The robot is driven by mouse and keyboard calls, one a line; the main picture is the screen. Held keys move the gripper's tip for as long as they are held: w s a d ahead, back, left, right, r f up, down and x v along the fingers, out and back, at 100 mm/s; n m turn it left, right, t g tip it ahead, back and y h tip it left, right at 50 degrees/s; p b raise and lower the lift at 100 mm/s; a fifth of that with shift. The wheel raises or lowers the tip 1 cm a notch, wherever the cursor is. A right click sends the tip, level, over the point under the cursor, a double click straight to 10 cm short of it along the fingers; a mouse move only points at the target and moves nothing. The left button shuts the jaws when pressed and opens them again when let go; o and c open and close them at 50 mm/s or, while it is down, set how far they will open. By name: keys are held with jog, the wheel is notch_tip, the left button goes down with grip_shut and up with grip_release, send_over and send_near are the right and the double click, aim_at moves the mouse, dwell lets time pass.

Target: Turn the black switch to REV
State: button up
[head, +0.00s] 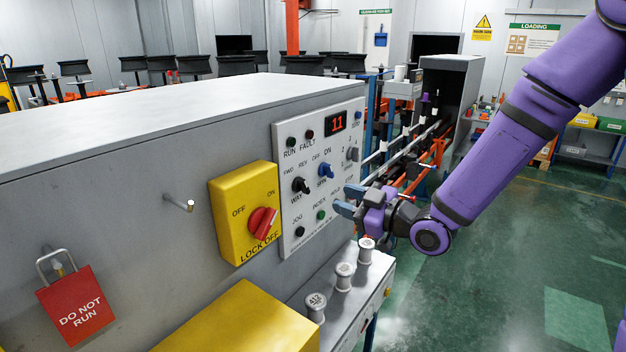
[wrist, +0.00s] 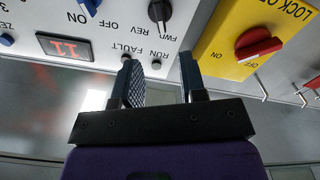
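The black switch (head: 300,185) is a knob on the light control panel, with FWD and REV printed above it and WAY below. It also shows at the top edge of the wrist view (wrist: 159,12), partly cut off. Its narrow end there lies near the FWD label; its exact setting is hard to tell. My gripper (head: 349,200) is to the right of the switch in the head view, apart from it. In the wrist view its two fingers (wrist: 157,60) are spread with nothing between them, and the switch lies beyond their tips.
A blue knob (head: 325,171) and a grey knob (head: 352,154) sit right of the black switch. A yellow box with a red LOCK OFF knob (head: 262,221) is to its left. Several spools stand on a ledge (head: 330,325) below. A peg (head: 180,203) sticks out further left.

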aim_at(307, 186)
jog(key=x, duration=1)
jog(key=shift+w+a, duration=0.15)
jog(key=shift+a, duration=0.1)
grip_shut()
